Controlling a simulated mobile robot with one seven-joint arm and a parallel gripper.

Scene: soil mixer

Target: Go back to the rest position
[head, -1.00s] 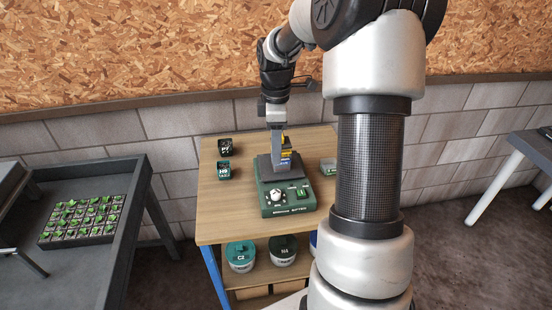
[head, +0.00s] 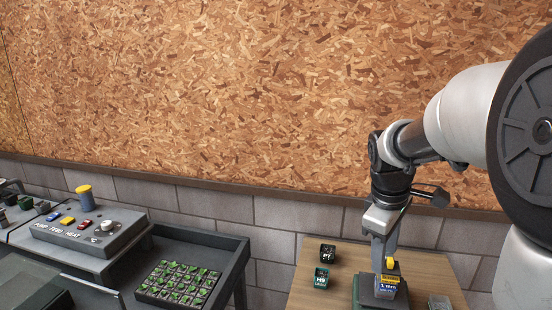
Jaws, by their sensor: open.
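My gripper (head: 388,262) points down over the wooden table, at the green machine (head: 368,290). A small box with a yellow top and a blue "1 mm" label (head: 388,285) stands on the machine, right at the fingertips. My gripper is open, with its fingers close to this box. Whether the fingers touch the box cannot be made out. The lower front of the machine is cut off by the picture's bottom edge.
Two small dark boxes (head: 321,277) stand on the wooden table (head: 305,296), left of the machine. A seedling tray (head: 178,284) sits on a grey bench at left. A control panel (head: 90,232) with coloured buttons is at far left. A chipboard wall (head: 250,100) stands behind.

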